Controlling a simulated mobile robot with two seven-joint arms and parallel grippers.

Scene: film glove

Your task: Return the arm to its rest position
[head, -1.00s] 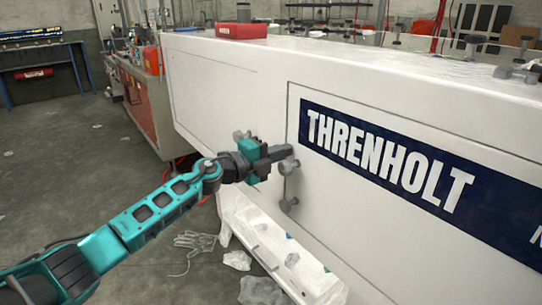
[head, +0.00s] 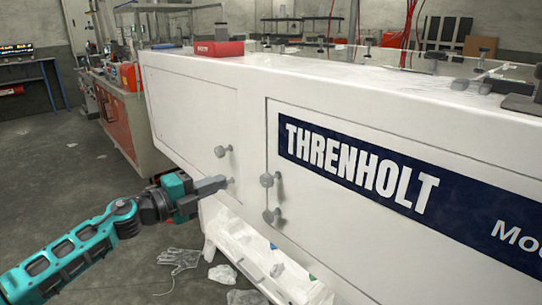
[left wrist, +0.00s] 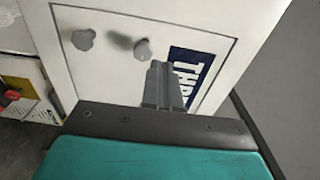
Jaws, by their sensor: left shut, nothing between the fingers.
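My left gripper (head: 222,184) is low in front of the white machine's side (head: 200,110), its fingers together and empty. In the head view its tips overlap the lower knob (head: 231,182) of the left panel; whether they touch I cannot tell. My teal left arm reaches in from the lower left. In the left wrist view the closed fingers (left wrist: 163,85) point toward a white panel with two grey knobs, one of them just beyond the tips (left wrist: 143,48). My right gripper is not in view.
The right panel has two grey knobs (head: 270,180) and a dark THRENHOLT sign (head: 357,170). A crumpled glove (head: 180,259) and plastic scraps lie on the floor. A red box (head: 219,48) sits on top. The floor at left is mostly clear.

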